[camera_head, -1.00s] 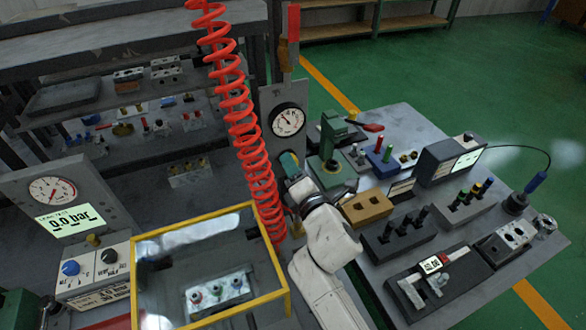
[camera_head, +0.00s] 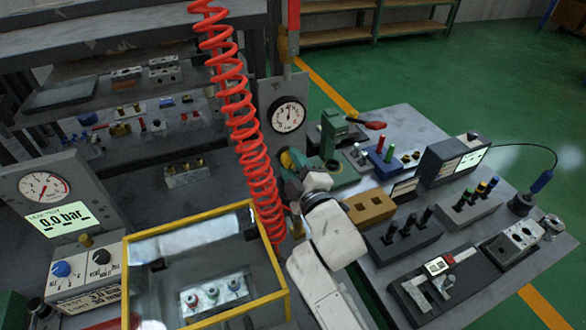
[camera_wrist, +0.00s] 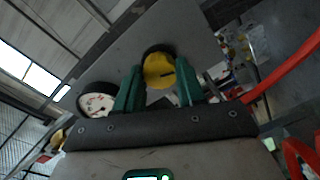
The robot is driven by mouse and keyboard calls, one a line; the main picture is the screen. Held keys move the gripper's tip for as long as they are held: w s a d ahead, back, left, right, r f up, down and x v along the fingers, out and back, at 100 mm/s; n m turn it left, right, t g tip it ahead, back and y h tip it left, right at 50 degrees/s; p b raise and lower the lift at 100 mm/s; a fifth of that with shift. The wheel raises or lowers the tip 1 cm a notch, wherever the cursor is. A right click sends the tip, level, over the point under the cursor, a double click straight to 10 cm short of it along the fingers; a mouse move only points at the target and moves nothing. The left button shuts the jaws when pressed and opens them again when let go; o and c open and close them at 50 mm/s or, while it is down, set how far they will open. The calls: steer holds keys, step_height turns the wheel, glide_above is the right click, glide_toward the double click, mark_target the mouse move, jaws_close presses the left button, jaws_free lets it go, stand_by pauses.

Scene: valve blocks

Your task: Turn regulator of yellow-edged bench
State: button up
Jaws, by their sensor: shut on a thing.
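The regulator's round yellow knob (camera_wrist: 158,70) has a dark mark on its face and shows between my two green fingers in the wrist view. My gripper (camera_wrist: 160,80) is shut on it. In the head view my gripper (camera_head: 292,160) is at the grey panel, below the white pressure gauge (camera_head: 287,114), and mostly hides the knob. That gauge also shows at the left in the wrist view (camera_wrist: 97,105). The yellow-edged clear cover (camera_head: 189,225) stands in front, over a block with several small fittings (camera_head: 214,293).
A red coiled hose (camera_head: 241,120) hangs close left of my gripper. A left panel has a gauge (camera_head: 44,187) and a display reading 0.0 bar (camera_head: 58,219). The right table (camera_head: 405,125) is crowded with blocks and tools. Green floor (camera_head: 480,90) is open behind.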

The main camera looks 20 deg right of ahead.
steer(key=m+b, duration=0.2)
steer(key=m, duration=0.3)
steer(key=shift+d+f, duration=0.1)
steer(key=shift+f, duration=0.05)
stand_by(0.3)
steer(key=o, duration=1)
steer(key=shift+o, duration=0.2)
steer(key=s+b, duration=0.2)
steer(key=s, duration=0.8)
steer(key=shift+s, duration=0.4)
